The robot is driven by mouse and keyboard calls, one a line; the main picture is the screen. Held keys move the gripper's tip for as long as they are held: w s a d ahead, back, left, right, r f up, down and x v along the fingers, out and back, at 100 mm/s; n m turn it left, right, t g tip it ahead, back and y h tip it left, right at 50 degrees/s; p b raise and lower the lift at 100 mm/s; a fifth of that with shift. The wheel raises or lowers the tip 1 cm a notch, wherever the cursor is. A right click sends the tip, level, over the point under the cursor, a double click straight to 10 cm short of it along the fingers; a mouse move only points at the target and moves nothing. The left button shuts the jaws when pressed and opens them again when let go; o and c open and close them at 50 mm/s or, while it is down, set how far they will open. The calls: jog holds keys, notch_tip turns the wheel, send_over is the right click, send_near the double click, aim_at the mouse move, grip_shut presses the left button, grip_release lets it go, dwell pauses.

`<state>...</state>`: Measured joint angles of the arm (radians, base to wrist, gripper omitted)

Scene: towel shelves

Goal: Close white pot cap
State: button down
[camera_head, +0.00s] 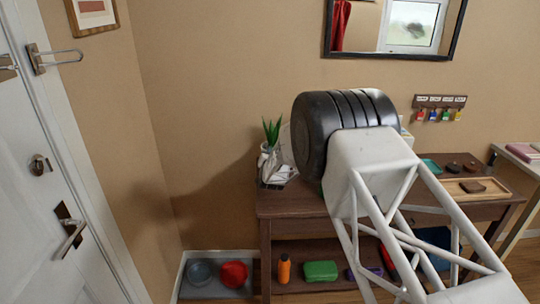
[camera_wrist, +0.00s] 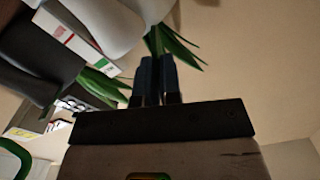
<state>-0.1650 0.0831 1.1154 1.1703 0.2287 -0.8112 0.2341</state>
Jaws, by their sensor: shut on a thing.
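In the head view a white pot (camera_head: 267,150) stands at the left end of the wooden table, with a green plant (camera_head: 271,131) rising beside or behind it. I cannot make out its cap there, and my arm hides much of this area. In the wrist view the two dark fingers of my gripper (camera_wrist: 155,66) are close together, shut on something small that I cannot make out. Green leaves (camera_wrist: 180,45) show right by the fingertips. A smooth white rounded shape (camera_wrist: 90,22) fills the upper left; I cannot tell whether it is the pot or its cap.
The wooden table (camera_head: 290,203) has a tray (camera_head: 474,187) at its right end. A lower shelf holds an orange bottle (camera_head: 284,268) and a green box (camera_head: 320,271). Red and blue-grey bowls stand on the floor mat. A white door (camera_head: 60,170) is at left.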

jog(key=shift+d, duration=0.1)
jog(key=shift+d+f+m, duration=0.2)
jog(key=shift+d+m, duration=0.05)
jog(key=shift+m, duration=0.9)
jog(key=shift+d+f+m, duration=0.15)
jog(key=shift+d+m, duration=0.05)
jog(key=shift+m, duration=0.95)
jog(key=c, duration=1.3)
grip_release()
jog(key=shift+n, duration=0.4)
